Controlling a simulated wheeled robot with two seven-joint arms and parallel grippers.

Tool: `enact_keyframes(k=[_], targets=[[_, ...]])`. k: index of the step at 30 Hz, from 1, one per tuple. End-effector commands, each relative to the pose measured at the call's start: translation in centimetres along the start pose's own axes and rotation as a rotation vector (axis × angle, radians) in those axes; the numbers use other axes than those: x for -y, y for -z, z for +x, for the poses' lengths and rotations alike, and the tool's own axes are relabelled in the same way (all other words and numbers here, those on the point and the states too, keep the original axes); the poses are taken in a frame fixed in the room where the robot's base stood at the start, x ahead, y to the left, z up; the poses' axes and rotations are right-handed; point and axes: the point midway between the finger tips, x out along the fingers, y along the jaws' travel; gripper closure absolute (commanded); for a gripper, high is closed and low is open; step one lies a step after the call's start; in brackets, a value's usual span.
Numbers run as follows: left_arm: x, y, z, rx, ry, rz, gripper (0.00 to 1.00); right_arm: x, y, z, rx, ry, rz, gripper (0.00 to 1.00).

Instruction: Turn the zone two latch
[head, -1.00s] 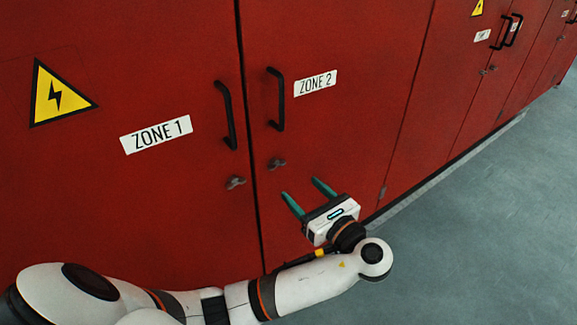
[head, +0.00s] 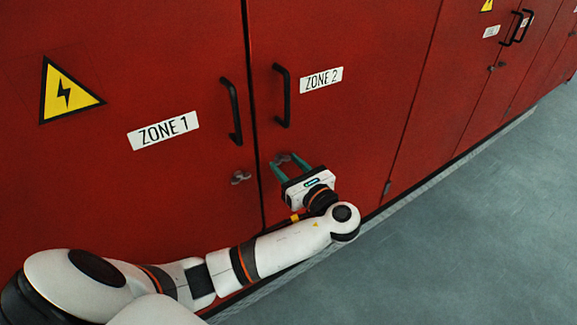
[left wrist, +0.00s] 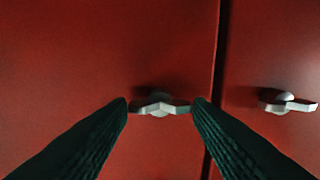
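The zone two latch (head: 283,157) is a small grey metal turn-handle on the red zone 2 door, below its black handle. In the left wrist view the latch (left wrist: 158,106) lies level between my fingertips. My left gripper (head: 285,162) reaches it with two dark green fingers spread apart, one on each side. The left gripper (left wrist: 160,104) looks open, its tips close to the ends of the latch; I cannot tell whether they touch. The fingers partly cover the latch in the head view. My right gripper is not in view.
The zone 1 latch (head: 241,177) is close by, across the door seam; it shows at right in the left wrist view (left wrist: 288,103). Black handles (head: 282,96) stick out above. More red cabinets stand at right; the grey floor (head: 480,230) is clear.

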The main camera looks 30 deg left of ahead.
Motion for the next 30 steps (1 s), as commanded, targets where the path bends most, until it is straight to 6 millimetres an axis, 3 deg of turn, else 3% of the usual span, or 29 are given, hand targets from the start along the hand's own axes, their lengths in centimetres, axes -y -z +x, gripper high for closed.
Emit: enact_keyframes(k=[1,4,17,30], targets=[[0.00,-0.01,-0.02,0.000,0.000,0.000,0.62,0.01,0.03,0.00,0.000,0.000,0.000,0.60],[0.00,-0.01,-0.03,0.000,0.000,0.000,0.79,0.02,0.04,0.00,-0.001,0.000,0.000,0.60],[0.04,0.00,-0.09,0.002,0.000,-0.092,0.79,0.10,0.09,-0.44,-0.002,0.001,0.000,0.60],[0.10,-0.18,-0.11,0.004,0.001,-0.470,0.79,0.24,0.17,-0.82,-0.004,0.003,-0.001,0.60]])
